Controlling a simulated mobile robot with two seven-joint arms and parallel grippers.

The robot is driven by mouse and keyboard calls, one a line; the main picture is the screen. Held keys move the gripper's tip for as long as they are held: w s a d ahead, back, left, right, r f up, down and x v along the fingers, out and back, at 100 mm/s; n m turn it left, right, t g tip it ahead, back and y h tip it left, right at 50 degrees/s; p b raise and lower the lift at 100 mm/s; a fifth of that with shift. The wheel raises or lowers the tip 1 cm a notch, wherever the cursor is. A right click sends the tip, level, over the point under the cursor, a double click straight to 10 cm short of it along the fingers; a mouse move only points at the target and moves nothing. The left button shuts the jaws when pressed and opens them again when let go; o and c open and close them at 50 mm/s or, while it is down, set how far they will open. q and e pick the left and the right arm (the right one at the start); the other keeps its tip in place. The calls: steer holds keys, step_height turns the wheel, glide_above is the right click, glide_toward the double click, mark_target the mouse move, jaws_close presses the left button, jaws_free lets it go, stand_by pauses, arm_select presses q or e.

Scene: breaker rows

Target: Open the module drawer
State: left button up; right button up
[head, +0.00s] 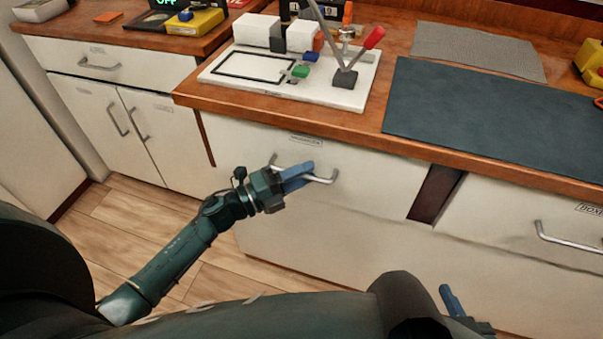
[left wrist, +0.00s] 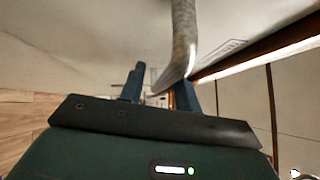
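The module drawer (head: 370,190) is a white front under the wooden counter, with a small label (head: 306,140) too blurred to read surely. It looks shut or nearly so. Its metal bar handle (head: 322,181) sits near the middle of the front. My left gripper (head: 298,174) is at this handle, its blue fingers overlapping the bar. In the left wrist view the handle (left wrist: 184,40) curves down and its bar runs into the gap between the two parted fingers (left wrist: 158,92). Firm contact is not clear. My right gripper (head: 450,298) shows only in part at the bottom, away from the drawer.
Another drawer (head: 500,222) with a bar handle (head: 565,240) is on the right, past a dark strip (head: 435,194). A white board (head: 340,95) with small modules and a red-handled lever stands above, beside a dark mat (head: 490,110). Wooden floor (head: 150,220) is clear at left.

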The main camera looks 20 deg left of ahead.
arm_select(q)
steer(key=shift+c, duration=0.5)
jaws_close()
steer(key=shift+s, duration=0.1)
